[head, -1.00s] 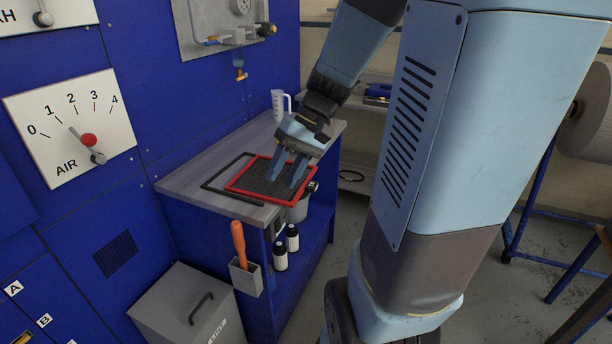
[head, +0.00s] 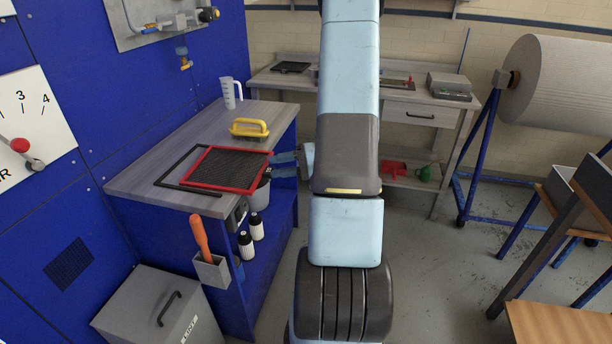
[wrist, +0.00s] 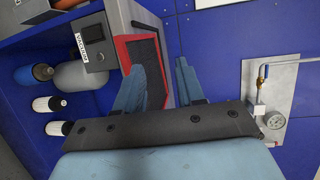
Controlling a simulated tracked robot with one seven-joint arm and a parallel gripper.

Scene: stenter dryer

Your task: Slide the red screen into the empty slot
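The red screen (head: 228,168), a red frame around dark mesh, lies flat on the grey-topped bench near its front right edge. In the wrist view its red edge (wrist: 125,52) and mesh show beyond my fingers. My gripper (head: 274,165) is at the screen's right side, at about bench height, fingers pointing left toward it. In the wrist view my gripper (wrist: 162,72) has its two blue fingers apart with a gap between them. I cannot tell whether the screen's edge lies between them.
A thin black frame (head: 168,172) lies at the screen's left.

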